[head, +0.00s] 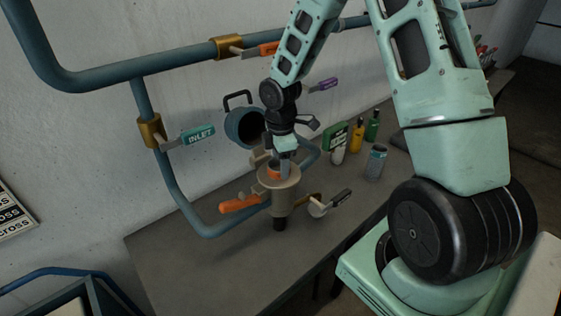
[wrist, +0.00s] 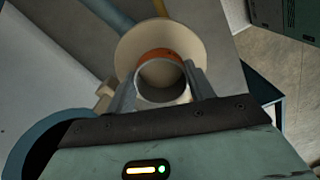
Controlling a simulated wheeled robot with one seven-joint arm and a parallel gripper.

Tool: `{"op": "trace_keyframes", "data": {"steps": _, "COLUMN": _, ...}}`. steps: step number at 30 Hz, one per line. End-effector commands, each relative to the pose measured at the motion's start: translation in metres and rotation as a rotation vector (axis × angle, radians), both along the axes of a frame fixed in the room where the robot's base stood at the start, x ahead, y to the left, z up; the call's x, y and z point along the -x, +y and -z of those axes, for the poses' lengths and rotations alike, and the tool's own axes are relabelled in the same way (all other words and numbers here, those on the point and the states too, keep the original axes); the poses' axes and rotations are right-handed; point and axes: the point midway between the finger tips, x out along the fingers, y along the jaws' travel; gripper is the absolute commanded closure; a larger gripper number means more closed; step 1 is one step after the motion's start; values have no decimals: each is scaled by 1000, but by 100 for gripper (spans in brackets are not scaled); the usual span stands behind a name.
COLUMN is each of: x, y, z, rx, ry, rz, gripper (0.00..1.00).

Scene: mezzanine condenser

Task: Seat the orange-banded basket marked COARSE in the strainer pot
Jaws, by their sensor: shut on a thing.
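My gripper (head: 281,168) points down over the strainer pot (head: 283,196), a beige cylinder with a wide rim, standing in the pipe run above the bench. It is shut on the orange-banded basket (head: 273,174), which is at the pot's mouth. In the wrist view, the basket (wrist: 160,83) is an open grey cylinder between the two fingers (wrist: 160,90). Its orange band shows on the far side, within the outline of the pot's rim (wrist: 190,38). How deep the basket sits is unclear. The COARSE marking is not readable.
The pot's round blue-grey lid (head: 233,122) stands swung open behind it. A grey basket (head: 376,164), a green container (head: 335,137) and small bottles (head: 357,138) stand right. An orange handle (head: 240,204), black-tipped lever (head: 340,198) and teal INLET lever (head: 198,135) stick out nearby. The bench's front left is clear.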

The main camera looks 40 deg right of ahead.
Motion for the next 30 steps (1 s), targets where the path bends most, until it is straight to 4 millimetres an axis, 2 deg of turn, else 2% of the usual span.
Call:
{"op": "trace_keyframes", "data": {"steps": 1, "x": 0, "y": 0, "z": 3, "rx": 0, "ry": 0, "rz": 0, "gripper": 85}}
{"op": "trace_keyframes", "data": {"steps": 2, "x": 0, "y": 0, "z": 2, "rx": 0, "ry": 0, "rz": 0, "gripper": 41}}
{"op": "trace_keyframes", "data": {"steps": 3, "x": 0, "y": 0, "z": 2, "rx": 0, "ry": 0, "rz": 0, "gripper": 30}}
{"op": "trace_keyframes", "data": {"steps": 4, "x": 0, "y": 0, "z": 2, "rx": 0, "ry": 0, "rz": 0, "gripper": 25}}
{"op": "trace_keyframes", "data": {"steps": 12, "x": 0, "y": 0, "z": 1, "rx": 0, "ry": 0, "rz": 0, "gripper": 25}}
{"op": "trace_keyframes", "data": {"steps": 17, "x": -1, "y": -1, "z": -10, "rx": 1, "ry": -4, "rz": 2, "gripper": 25}}
{"op": "trace_keyframes", "data": {"steps": 30, "x": -1, "y": -1, "z": -95, "rx": 2, "ry": -6, "rz": 2, "gripper": 25}}
